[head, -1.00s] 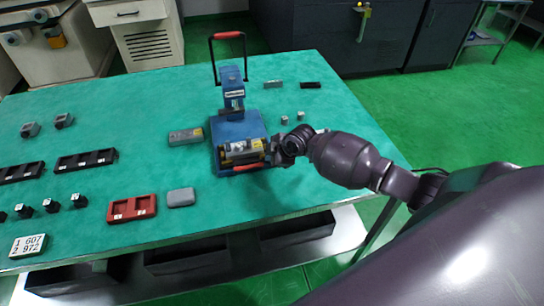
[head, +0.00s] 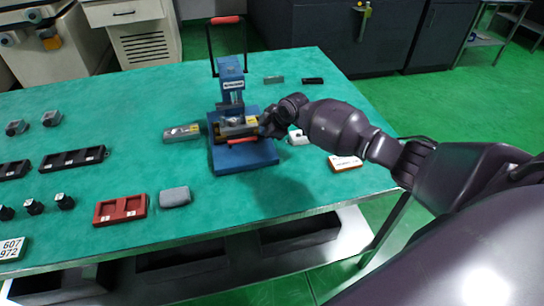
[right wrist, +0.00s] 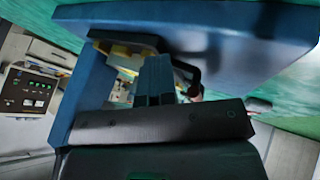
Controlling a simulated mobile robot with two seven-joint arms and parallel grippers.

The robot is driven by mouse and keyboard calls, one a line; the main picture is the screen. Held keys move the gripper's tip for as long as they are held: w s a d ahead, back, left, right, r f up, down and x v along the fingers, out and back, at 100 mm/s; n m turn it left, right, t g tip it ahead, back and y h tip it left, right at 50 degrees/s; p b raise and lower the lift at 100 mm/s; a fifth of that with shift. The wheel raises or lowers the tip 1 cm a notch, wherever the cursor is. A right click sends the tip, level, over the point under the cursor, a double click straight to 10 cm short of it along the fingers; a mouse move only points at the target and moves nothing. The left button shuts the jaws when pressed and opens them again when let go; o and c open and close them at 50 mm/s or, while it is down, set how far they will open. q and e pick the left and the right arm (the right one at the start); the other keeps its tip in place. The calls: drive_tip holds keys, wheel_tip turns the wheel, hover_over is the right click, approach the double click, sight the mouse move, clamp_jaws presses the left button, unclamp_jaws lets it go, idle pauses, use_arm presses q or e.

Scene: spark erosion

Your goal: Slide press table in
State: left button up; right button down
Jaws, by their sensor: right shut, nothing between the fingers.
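The blue press (head: 231,92) stands on the green worktop, with a tall black lever topped by a red grip. Its press table (head: 238,127), a metal slide with yellow marks and an orange-red front bar (head: 243,140), lies over the blue base (head: 243,158), near the press column. Bare base shows in front of the bar. My right gripper (head: 267,124) is at the right end of the press table; whether it touches is unclear. In the right wrist view its fingers (right wrist: 158,80) are shut and empty, close to the blue press parts. My left gripper is not in view.
A grey block (head: 182,133) lies left of the press. A red tray (head: 120,209), a grey box (head: 175,197) and black trays (head: 73,158) are at the left. A white labelled block (head: 345,162) lies below my right forearm. Worktop in front of the press is clear.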

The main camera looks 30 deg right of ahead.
drive_tip(key=shift+w+d+f+b, duration=0.2)
drive_tip(key=shift+w+b, duration=0.15)
drive_tip(key=shift+w, duration=0.2)
drive_tip(key=shift+w+d+f+b, duration=0.15)
drive_tip(key=shift+w+b, duration=0.15)
drive_tip(key=shift+w, duration=0.2)
drive_tip(key=shift+w+r, duration=0.1)
drive_tip(key=shift+w, duration=0.2)
drive_tip(key=shift+w+r, duration=0.1)
drive_tip(key=shift+r, duration=0.05)
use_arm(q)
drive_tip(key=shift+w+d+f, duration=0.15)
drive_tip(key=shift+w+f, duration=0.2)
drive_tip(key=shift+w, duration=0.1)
use_arm(e)
drive_tip(key=shift+d+r, duration=0.1)
drive_tip(key=shift+r, duration=0.15)
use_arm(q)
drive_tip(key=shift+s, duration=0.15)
use_arm(e)
drive_tip(key=shift+r, duration=0.1)
